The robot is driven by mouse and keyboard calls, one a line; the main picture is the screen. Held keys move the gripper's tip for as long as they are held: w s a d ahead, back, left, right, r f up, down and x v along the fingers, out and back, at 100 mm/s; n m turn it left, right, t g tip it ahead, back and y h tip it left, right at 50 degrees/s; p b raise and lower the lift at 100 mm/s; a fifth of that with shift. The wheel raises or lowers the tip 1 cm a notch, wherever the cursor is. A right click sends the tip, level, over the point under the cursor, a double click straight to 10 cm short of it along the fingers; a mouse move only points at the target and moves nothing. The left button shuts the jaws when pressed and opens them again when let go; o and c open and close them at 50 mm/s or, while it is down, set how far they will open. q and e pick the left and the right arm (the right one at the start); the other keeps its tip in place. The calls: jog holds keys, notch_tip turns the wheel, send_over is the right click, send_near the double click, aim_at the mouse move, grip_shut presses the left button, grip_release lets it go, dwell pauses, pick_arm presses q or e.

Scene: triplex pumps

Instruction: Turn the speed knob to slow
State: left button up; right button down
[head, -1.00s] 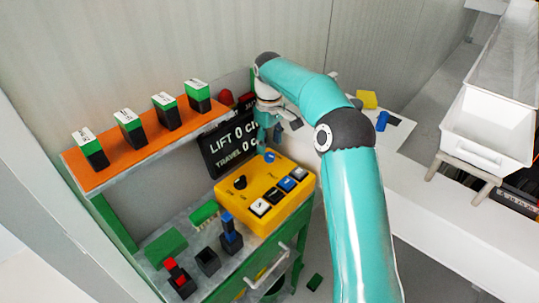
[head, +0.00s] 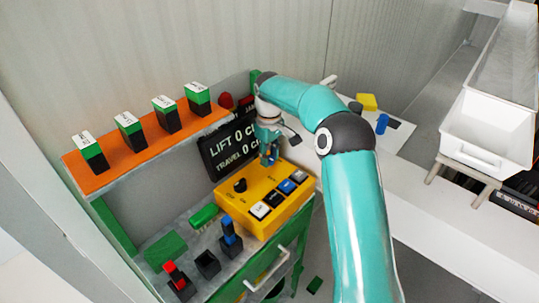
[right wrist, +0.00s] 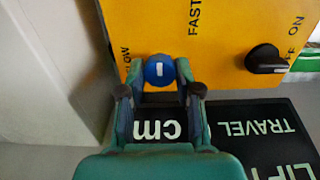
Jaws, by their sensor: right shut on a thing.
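The speed knob (right wrist: 160,70) is a round blue knob with a short white mark, on the yellow panel (head: 262,187). In the right wrist view the mark stands about upright in the picture. The label FAST is right of the knob, and a partly hidden label ending in LOW is on its left. My right gripper (head: 268,160) is down at the panel's far edge. In the right wrist view its fingers (right wrist: 160,90) are shut on the knob, one on each side. In the head view the fingers mostly hide the knob. My left gripper is out of view.
A black ON/OFF knob (right wrist: 267,60) and several push buttons (head: 289,186) share the panel. A black LIFT/TRAVEL display (head: 224,152) stands close behind. An orange shelf (head: 145,155) holds several green-and-black blocks. Joysticks (head: 230,236) stand in front on the left.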

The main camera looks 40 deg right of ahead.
jog(key=shift+r+n+p, duration=0.1)
jog(key=shift+n+p, duration=0.2)
jog(key=shift+n, duration=0.1)
jog(key=n+p, duration=0.1)
jog(key=n, duration=0.1)
jog(key=shift+r+n, duration=0.1)
jog(key=shift+n, duration=0.2)
jog(key=n+p, duration=0.2)
jog(key=n, duration=0.2)
jog(key=n+p, duration=0.1)
jog(key=n, duration=0.4)
jog(key=shift+n+p, duration=0.3)
jog(key=shift+n, duration=0.1)
jog(key=n+p, duration=0.1)
jog(key=n, duration=0.3)
jog(key=shift+w+n, duration=0.1)
jog(key=shift+n, duration=0.3)
jog(key=c, duration=0.8)
grip_release()
